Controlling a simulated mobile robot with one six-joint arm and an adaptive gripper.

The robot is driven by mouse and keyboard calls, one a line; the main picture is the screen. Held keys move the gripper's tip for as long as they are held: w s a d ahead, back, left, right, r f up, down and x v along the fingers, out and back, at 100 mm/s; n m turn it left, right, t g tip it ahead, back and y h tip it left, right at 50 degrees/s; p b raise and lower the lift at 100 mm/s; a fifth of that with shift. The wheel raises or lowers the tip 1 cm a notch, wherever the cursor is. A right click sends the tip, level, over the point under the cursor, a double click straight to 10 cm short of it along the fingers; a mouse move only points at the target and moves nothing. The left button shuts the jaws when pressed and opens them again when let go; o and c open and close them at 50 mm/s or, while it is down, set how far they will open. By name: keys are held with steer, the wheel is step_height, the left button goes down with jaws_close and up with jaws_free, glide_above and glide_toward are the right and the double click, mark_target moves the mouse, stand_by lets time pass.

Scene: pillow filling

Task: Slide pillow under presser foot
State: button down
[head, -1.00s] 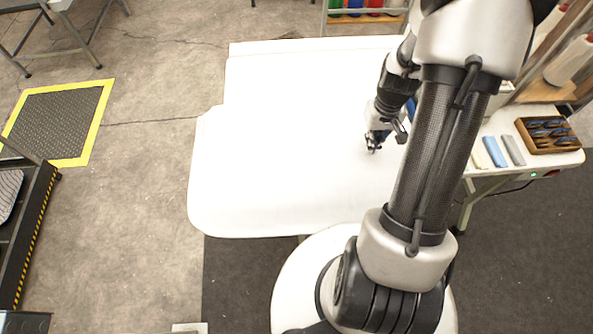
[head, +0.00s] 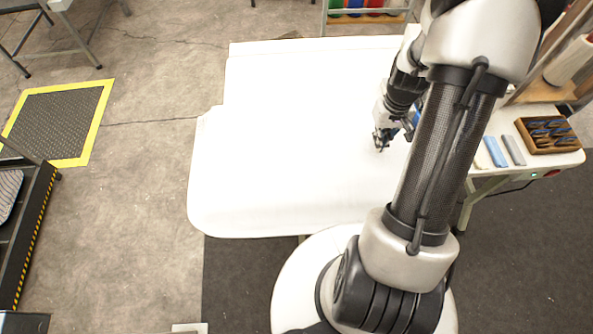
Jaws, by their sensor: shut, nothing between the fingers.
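My gripper (head: 381,148) is low over the right part of the white work table (head: 290,140), just left of my arm's upper link. It is shut, with nothing held in it. No pillow can be made out clearly; a white one on the white surface would be hard to tell apart. The presser foot is not visible, and my arm hides the area to the right of the gripper. A patterned cushion-like piece (head: 8,193) shows in part at the far left edge.
A wooden tray (head: 548,135) with dark items stands at the right end of the table, beside a few flat coloured bars (head: 496,151). A dark rack (head: 35,230) stands at left, near a yellow-edged floor mat (head: 56,120). The table's left part is bare.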

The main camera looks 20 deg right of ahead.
steer(key=shift+s+d, duration=0.2)
steer(key=shift+d, duration=1.2)
step_height(320, 180, up, 8)
steer(key=p, duration=0.5)
